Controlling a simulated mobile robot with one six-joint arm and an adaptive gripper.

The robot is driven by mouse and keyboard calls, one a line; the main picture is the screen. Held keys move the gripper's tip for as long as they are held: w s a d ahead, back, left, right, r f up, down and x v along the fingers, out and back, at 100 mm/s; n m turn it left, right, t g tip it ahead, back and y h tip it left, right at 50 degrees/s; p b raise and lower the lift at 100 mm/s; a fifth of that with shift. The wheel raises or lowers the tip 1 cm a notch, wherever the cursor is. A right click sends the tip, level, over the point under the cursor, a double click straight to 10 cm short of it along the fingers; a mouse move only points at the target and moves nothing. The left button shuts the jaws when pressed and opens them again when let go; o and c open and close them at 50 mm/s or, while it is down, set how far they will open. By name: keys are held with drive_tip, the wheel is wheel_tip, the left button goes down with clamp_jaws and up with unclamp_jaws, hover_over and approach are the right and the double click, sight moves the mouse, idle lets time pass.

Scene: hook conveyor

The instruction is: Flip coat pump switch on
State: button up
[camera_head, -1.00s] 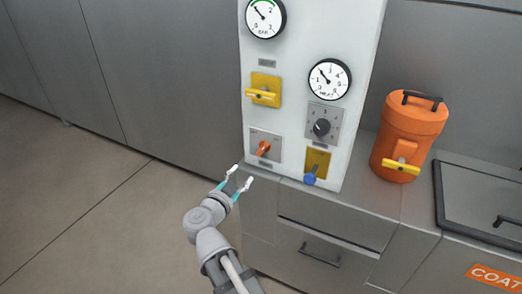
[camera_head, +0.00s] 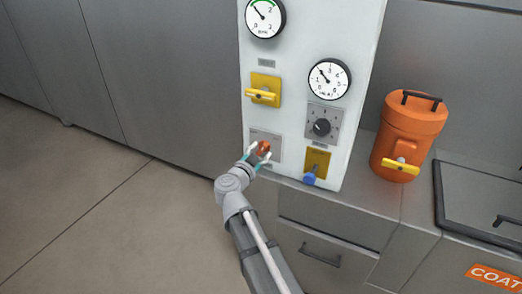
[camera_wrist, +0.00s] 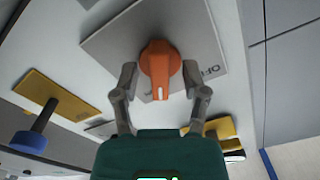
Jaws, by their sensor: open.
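The orange rotary switch (camera_head: 264,147) sits on a grey plate at the lower left of the white control panel (camera_head: 300,60). In the wrist view the orange switch knob (camera_wrist: 160,68) points toward my gripper, and an "OFF" marking shows on the plate (camera_wrist: 110,42) to its right. My gripper (camera_head: 260,154) is at the switch, with its fingers open. In the wrist view my gripper (camera_wrist: 162,85) has one finger on each side of the knob, with visible gaps. I cannot tell from the views whether this switch is labelled as the coat pump.
A yellow switch (camera_head: 264,90) is above, a black dial (camera_head: 322,127) to the right, and a blue-knobbed lever (camera_head: 310,178) at lower right. Two gauges are higher up. An orange canister (camera_head: 408,140) stands on the counter at right. The floor at left is clear.

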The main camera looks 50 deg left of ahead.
drive_tip(key=shift+w+a, duration=0.15)
drive_tip(key=shift+w, duration=0.4)
drive_tip(key=shift+c, duration=0.2)
clamp_jaws()
